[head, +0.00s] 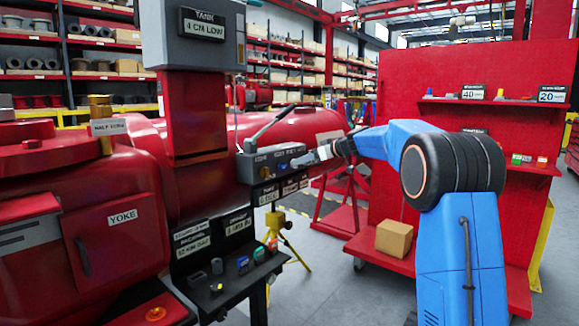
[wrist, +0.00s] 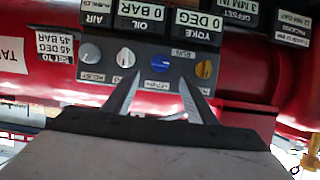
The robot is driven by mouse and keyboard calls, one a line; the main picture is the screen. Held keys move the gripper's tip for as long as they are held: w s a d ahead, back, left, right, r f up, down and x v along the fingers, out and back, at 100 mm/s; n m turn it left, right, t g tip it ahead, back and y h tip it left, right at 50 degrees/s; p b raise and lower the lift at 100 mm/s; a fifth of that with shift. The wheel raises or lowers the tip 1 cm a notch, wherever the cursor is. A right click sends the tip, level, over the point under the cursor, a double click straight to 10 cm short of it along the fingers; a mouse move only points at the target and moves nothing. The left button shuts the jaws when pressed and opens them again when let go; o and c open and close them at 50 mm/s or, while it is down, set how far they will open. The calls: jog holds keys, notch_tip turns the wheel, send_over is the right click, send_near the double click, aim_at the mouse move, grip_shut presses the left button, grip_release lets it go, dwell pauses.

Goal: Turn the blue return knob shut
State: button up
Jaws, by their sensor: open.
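The blue knob (wrist: 160,63) sits on a dark control panel (wrist: 112,48) in the wrist view, which shows the panel's labels upside down. My gripper (wrist: 160,80) is open, with one fingertip on each side below the blue knob in the picture. The fingers are empty, and I cannot tell whether they touch the knob. In the head view my gripper (head: 303,160) is at the right end of the panel box (head: 262,163). The knob's small details are unclear there.
An orange-yellow knob (wrist: 204,69) is right of the blue one in the wrist view, and a pale knob (wrist: 125,57) is left. A lever (head: 270,124) rises above the panel box. A red tank (head: 300,133) lies behind, and a shelf (head: 225,285) with small parts is below.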

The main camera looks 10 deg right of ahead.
aim_at(285, 166)
jog(key=x, duration=0.8)
jog(key=shift+w+a, duration=0.15)
jog(key=c, duration=1.1)
